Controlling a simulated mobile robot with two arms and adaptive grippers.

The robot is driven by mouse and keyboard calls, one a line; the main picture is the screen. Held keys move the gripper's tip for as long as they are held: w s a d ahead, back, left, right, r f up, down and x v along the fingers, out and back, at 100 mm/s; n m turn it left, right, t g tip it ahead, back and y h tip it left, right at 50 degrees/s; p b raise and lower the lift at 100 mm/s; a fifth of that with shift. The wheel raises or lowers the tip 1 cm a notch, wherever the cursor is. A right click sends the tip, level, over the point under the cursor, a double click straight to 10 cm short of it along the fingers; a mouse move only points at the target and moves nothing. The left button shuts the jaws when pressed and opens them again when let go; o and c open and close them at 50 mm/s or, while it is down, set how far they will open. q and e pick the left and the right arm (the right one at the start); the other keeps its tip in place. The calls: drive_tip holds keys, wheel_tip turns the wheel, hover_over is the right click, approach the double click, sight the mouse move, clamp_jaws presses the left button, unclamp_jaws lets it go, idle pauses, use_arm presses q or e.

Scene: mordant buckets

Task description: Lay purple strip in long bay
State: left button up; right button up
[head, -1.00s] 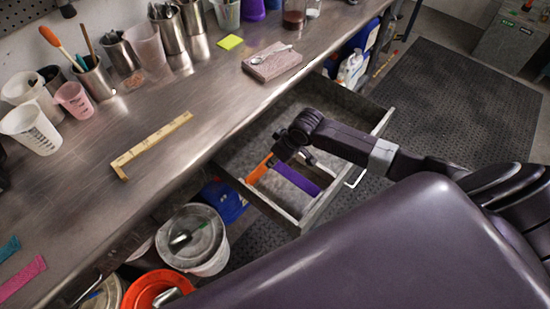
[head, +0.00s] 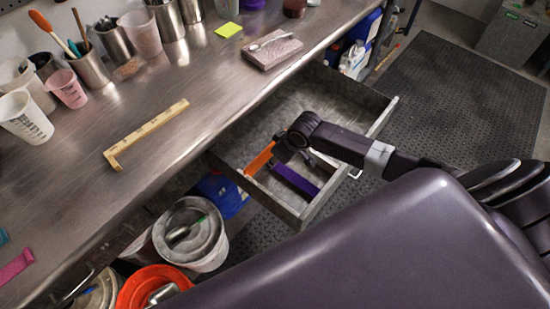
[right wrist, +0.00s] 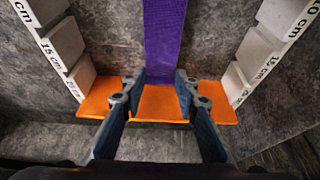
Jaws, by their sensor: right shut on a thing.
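White-edged dividers marked in cm (right wrist: 47,50) flank the strip. My left gripper is not in view.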

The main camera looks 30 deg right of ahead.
drive_tip(key=shift+s+p, duration=0.1)
drive_tip(key=shift+p, duration=0.6)
idle(0.7)
drive_tip(key=shift+f+b, duration=0.45)
drive_tip(key=shift+f, duration=0.3)
idle(0.7)
drive_tip(key=o, duration=1)
drive_tip(key=v, duration=1.2)
drive_tip(key=shift+d, duration=0.1)
